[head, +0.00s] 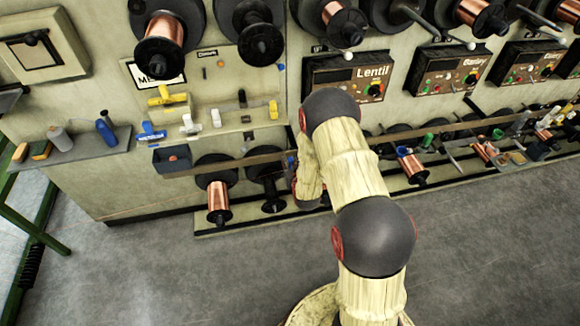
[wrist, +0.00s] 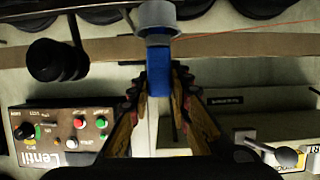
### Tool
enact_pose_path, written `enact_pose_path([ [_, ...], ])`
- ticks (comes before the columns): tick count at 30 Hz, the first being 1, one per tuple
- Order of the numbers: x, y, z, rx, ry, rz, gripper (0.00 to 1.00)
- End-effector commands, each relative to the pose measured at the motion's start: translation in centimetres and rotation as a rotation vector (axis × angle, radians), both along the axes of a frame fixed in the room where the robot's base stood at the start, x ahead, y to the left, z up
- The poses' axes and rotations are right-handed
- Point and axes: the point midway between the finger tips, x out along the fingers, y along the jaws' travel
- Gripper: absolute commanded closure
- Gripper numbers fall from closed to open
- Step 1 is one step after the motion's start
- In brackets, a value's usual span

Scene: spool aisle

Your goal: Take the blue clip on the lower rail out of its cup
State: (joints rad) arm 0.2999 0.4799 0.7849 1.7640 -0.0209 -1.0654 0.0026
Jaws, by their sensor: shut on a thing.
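In the wrist view the blue clip (wrist: 158,72) is between the two fingertips of my gripper (wrist: 160,84), which is shut on it. The clip's far end meets a grey round cup (wrist: 156,16). I cannot tell how much of the clip is inside the cup. The cup is at the brown lower rail (wrist: 240,45), which runs across the picture. In the head view my arm hides the gripper and most of this place; the lower rail shows to the left of the arm (head: 245,160).
In the head view, copper spools (head: 218,200) hang low on the wall, and a grey shelf (head: 75,150) is at left. The floor (head: 480,240) is clear.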

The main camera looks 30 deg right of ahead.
Motion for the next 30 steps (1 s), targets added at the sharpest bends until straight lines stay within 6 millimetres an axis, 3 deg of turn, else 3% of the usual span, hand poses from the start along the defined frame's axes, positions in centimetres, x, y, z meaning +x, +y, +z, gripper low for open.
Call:
enact_pose_path([
  [7, 0.0, 0.0, 1.0, 0.0, -0.001, 0.0, 1.0],
  [13, -0.1, -0.1, 4.0, -0.001, -0.003, -0.001, 1.0],
  [21, -4.9, -1.0, 9.6, -0.001, -0.003, -0.003, 1.0],
  [30, -11.2, -2.1, 12.1, 0.0, 0.0, -0.003, 1.0],
])
